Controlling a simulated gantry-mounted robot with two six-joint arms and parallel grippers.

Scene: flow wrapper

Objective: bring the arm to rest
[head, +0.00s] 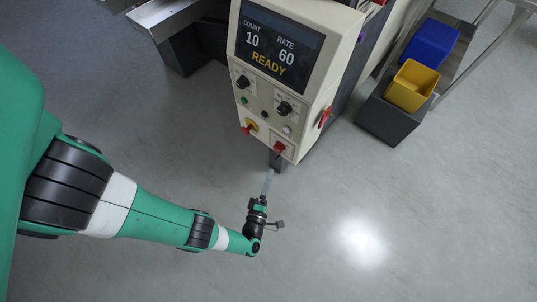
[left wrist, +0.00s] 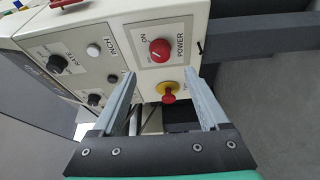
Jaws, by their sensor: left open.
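My left gripper (head: 268,183) is at the end of the green arm, just below the lower edge of the flow wrapper's control panel (head: 262,100). In the left wrist view its two fingers (left wrist: 160,78) are apart, with nothing held between them. The red POWER knob (left wrist: 160,50) and the yellow-ringed red button (left wrist: 168,92) show beyond and between the fingertips. In the head view the red knob (head: 278,147) is above the gripper, which looks apart from it. The panel screen (head: 272,45) reads COUNT 10, RATE 60, READY. My right gripper is not in view.
Black knobs (head: 284,108) sit on the panel, and a red handle (head: 325,117) is on its right side. A yellow bin (head: 412,86) and a blue bin (head: 432,44) stand at upper right. A metal conveyor end (head: 165,18) is at upper left. The floor (head: 420,220) at lower right is clear.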

